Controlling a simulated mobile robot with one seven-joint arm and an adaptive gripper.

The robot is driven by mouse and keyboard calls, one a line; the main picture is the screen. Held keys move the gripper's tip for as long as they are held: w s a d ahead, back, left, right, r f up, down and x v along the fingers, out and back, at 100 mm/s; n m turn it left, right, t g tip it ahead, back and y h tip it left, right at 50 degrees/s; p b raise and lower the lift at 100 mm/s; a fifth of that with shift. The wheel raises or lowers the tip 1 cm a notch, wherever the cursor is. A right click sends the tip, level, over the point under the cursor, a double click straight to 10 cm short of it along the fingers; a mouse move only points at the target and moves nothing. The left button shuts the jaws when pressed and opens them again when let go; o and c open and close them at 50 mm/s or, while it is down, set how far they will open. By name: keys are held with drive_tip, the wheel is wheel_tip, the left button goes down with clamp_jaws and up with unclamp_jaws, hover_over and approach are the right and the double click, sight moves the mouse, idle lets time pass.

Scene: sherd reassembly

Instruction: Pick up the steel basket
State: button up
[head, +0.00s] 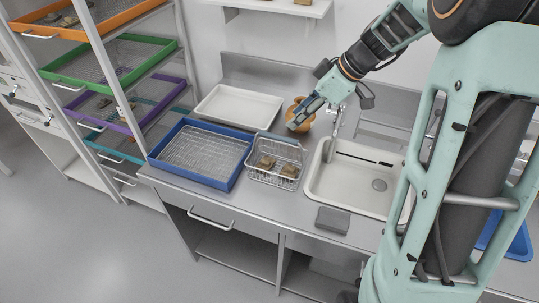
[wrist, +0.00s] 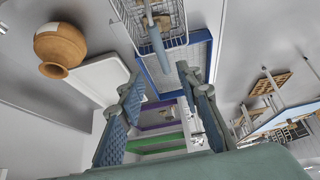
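The steel basket (head: 258,177) is a wire basket standing on the steel counter, between the blue tray and the sink. Brown sherds (head: 267,162) lie in it. The basket also shows at the top of the wrist view (wrist: 178,38), partly cut off by the frame edge. My gripper (head: 297,124) is above the counter, behind and a little right of the basket in the head view, apart from it. In the wrist view its two blue padded fingers (wrist: 160,88) stand apart with nothing between them.
A blue-rimmed mesh tray (head: 238,168) is left of the basket, and a white tray (head: 238,106) is behind. An orange clay pot (head: 304,127) stands close by my gripper. The sink (head: 350,180) and tap (head: 335,125) are right. A grey block (head: 332,220) lies in front.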

sight(280, 136)
drive_tip(key=x, duration=0.5)
drive_tip(key=shift+s+a+f+p, duration=0.15)
drive_tip(key=shift+a+p, duration=0.15)
drive_tip(key=shift+p, duration=0.05)
drive_tip(key=shift+d+f+p+x, duration=0.15)
drive_tip(key=shift+p+x, duration=0.3)
drive_tip(key=shift+x, duration=0.95)
drive_tip(key=shift+d+f+p+x, duration=0.15)
drive_tip(key=shift+p+x, duration=0.25)
drive_tip(key=shift+x, duration=1.05)
drive_tip(key=shift+r, duration=0.15)
drive_tip(key=shift+c, duration=0.4)
clamp_jaws()
